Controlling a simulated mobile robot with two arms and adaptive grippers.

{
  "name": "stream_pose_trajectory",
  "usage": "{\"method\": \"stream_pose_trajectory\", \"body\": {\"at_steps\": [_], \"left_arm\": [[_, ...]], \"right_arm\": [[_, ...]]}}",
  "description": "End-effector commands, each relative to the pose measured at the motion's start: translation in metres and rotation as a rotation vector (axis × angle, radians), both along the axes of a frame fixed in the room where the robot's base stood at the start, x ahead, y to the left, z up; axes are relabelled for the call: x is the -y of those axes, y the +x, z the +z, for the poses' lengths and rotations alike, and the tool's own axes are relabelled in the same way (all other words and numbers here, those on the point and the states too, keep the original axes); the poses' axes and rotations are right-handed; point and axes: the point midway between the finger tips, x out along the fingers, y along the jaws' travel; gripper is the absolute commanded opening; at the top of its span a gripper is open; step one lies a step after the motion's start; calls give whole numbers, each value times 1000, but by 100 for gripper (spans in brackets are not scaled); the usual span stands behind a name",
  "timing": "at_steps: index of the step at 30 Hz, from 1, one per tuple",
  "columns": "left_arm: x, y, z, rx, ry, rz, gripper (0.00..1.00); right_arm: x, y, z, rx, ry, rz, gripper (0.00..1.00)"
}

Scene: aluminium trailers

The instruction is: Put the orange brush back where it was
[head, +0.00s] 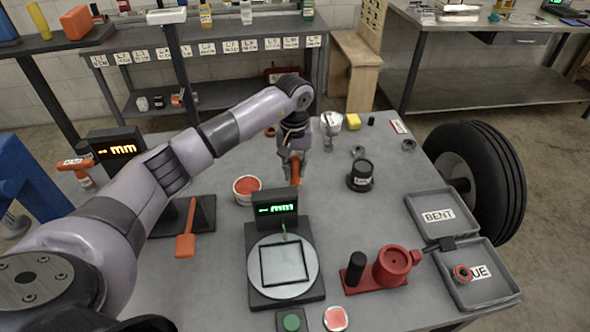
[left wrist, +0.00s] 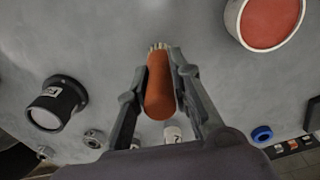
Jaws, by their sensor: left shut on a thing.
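The orange brush (head: 295,170) is held in my left gripper (head: 292,157) above the grey table (head: 215,270), near the middle back. In the left wrist view the brush's rounded orange handle (left wrist: 160,88) lies between the two dark fingers of my left gripper (left wrist: 160,62). The fingers are shut on the handle, and pale bristles (left wrist: 160,46) show at its far end. I cannot tell whether the brush touches the table. My right gripper is not in view.
A tub of red paste (head: 246,189) stands left of the brush and a black cup (head: 361,175) to the right. A gauge with a green display (head: 277,210) is in front. Farther right are a red fixture (head: 392,266), a BENT tray (head: 440,203) and a tyre (head: 500,175).

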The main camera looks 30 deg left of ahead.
Motion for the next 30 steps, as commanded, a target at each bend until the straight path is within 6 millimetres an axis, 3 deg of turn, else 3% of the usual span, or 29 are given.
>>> {"method": "stream_pose_trajectory", "body": {"at_steps": [3,14,15,24,30], "left_arm": [[1,0,-14,0,-1,-1,0],[0,0,-20,1,0,-1,0],[0,0,-19,1,0,-1,21],[0,0,-18,0,0,-1,40],[0,0,-18,0,0,-1,40]], "right_arm": [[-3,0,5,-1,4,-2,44],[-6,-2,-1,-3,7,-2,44],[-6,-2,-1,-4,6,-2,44],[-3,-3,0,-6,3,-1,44],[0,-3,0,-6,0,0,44]]}}
